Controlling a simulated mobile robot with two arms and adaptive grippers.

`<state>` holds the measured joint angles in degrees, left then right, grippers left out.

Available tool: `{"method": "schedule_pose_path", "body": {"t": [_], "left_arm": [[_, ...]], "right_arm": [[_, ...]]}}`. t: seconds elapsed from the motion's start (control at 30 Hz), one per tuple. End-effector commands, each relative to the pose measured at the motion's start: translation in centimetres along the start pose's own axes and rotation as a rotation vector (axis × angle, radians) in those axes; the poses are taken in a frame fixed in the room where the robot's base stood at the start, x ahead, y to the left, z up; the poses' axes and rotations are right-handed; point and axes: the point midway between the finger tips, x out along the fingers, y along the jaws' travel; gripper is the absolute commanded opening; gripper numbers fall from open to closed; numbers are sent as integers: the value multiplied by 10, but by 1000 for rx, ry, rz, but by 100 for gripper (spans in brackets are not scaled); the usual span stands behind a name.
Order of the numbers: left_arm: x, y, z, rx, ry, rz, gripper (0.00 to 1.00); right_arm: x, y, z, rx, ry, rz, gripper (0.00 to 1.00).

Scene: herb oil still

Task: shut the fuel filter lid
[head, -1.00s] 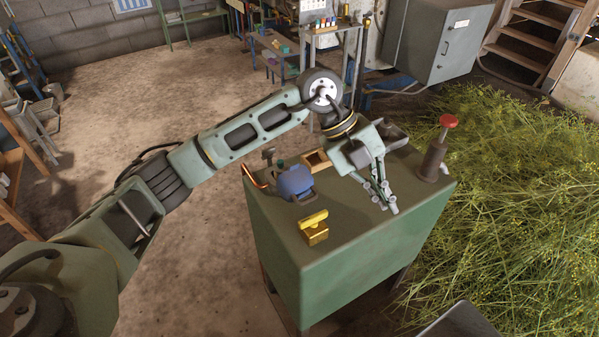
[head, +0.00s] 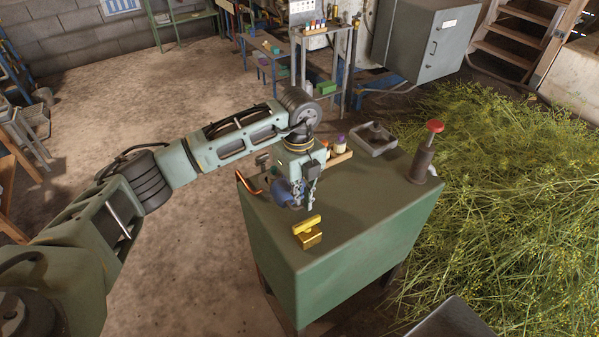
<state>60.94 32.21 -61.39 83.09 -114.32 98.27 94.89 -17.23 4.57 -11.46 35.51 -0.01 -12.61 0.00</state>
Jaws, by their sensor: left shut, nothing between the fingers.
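A small brass-yellow box (head: 313,240), which looks like the fuel filter, sits near the front left of the green cabinet top (head: 365,215). Its yellow lid (head: 306,225) stands raised at the back edge, tilted open. My left gripper (head: 299,205) points down just behind the lid, shut and empty, apart from the box as far as I can tell. It partly hides a blue rounded object (head: 284,192). My right gripper is not in view.
A red-knobbed post (head: 423,160) stands at the cabinet's right end. A grey tray-like part (head: 377,138) and a wooden rack with small bottles (head: 340,155) are at the back. A copper pipe (head: 246,184) bends at the left edge. Cut herbs (head: 500,210) lie right.

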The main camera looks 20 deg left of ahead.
Motion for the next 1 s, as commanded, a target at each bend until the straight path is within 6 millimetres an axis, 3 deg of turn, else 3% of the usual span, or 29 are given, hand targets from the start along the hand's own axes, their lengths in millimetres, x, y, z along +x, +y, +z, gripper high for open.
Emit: {"method": "schedule_pose_path", "body": {"t": [0.03, 0.3, 1.0], "left_arm": [[-14, -1, 13, -10, -5, -5, 0], [-18, -1, 35, -4, -4, -5, 0], [-21, -1, 39, -5, 51, -7, 0]], "right_arm": [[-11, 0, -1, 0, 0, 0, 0], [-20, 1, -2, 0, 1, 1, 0], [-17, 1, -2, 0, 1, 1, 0]]}}
